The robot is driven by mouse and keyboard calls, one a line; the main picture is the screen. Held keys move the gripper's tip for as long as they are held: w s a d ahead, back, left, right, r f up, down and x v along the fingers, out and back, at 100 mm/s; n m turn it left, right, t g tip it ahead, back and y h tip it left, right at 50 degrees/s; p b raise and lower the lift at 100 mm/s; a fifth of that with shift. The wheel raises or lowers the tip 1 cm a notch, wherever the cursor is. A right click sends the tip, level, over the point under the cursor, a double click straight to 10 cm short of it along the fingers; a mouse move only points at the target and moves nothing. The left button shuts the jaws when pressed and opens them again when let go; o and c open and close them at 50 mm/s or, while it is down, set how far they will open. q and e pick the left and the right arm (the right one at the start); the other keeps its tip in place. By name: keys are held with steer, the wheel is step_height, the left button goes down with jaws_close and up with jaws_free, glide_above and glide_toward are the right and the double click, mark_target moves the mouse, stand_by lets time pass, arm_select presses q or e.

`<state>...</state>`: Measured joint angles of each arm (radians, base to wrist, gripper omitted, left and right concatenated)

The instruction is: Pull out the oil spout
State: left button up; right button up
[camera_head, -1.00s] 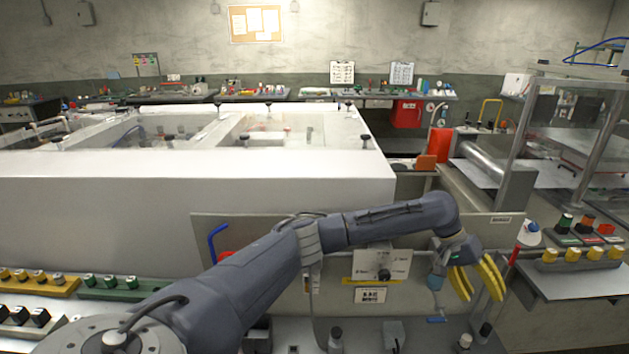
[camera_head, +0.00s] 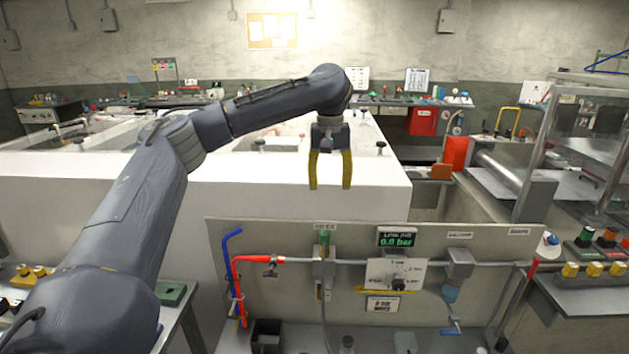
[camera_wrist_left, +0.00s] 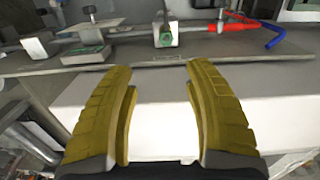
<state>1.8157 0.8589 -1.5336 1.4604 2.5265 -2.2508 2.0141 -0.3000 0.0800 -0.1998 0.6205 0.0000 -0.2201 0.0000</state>
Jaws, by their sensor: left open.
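My left gripper (camera_head: 330,187) has yellow fingers. It points down, open and empty, above the white housing and behind the top edge of the panel (camera_head: 350,225). It also shows spread apart in the left wrist view (camera_wrist_left: 158,75). No part is clearly marked as the oil spout. The panel carries a green-topped upright fitting (camera_head: 324,240), a red pipe (camera_head: 258,259) and a blue bent tube (camera_head: 226,265). The left wrist view shows the green fitting (camera_wrist_left: 166,39), red pipe (camera_wrist_left: 232,27) and blue tube (camera_wrist_left: 276,37) beyond the fingers, apart from them. My right gripper is not in view.
A display (camera_head: 396,238) reads 0.0 bar above a white knob plate (camera_head: 394,273). A grey pipe runs along the panel. A black open box (camera_head: 266,333) stands below. The white housing (camera_head: 375,190) fills the space behind. A button shelf (camera_head: 590,285) is at right.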

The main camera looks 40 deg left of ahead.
mark_target(324, 232)
arm_select(q)
steer(key=f, duration=1.1)
steer(key=a+f, duration=0.1)
steer(key=f, duration=0.5)
steer(key=shift+s, duration=0.15)
steer(key=shift+c, duration=0.2)
jaws_close()
stand_by(0.5)
